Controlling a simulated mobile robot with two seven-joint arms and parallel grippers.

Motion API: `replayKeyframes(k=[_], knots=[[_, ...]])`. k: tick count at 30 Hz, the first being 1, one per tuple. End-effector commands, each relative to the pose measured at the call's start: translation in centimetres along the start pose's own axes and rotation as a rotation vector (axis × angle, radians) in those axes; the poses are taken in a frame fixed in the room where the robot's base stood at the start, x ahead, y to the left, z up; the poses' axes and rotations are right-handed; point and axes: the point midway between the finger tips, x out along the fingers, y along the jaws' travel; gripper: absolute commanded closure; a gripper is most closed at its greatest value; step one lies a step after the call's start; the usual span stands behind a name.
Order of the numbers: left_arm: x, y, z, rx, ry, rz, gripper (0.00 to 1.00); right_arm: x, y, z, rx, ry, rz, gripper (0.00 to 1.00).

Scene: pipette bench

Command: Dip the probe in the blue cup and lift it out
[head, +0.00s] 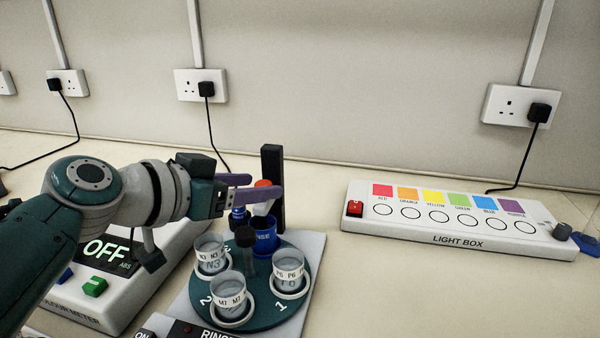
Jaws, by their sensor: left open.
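The blue cup (264,240), marked with white letters ending in NSE, stands at the back of a round green turntable (262,316). My left gripper (264,186) is above and just behind the cup's rim, with its purple fingers apart and pointing right. A white piece with a red-orange top (262,184), perhaps the probe, shows at the fingers in front of a black upright post (272,165). The fingers partly hide it, and I cannot tell whether they touch it. My right gripper is not in view.
Three labelled clear cups, one at the left (211,262), one in front (231,299) and one at the right (289,278), sit around a dark central knob (246,250). A meter reading OFF (70,308) is at left. A light box (455,238) lies right, beyond clear bench.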

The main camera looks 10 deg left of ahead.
Motion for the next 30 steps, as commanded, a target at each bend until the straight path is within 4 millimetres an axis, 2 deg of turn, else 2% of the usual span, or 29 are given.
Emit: replayKeyframes(k=[5,21,30], knots=[[-0.01,-0.01,-0.01,0.000,0.000,0.000,0.39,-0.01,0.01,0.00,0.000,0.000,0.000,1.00],[-0.04,-0.03,0.01,0.000,-0.001,0.000,1.00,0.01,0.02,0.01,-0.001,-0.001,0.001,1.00],[-0.04,-0.03,0.01,0.000,-0.001,0.000,1.00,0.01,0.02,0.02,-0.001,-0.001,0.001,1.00]])
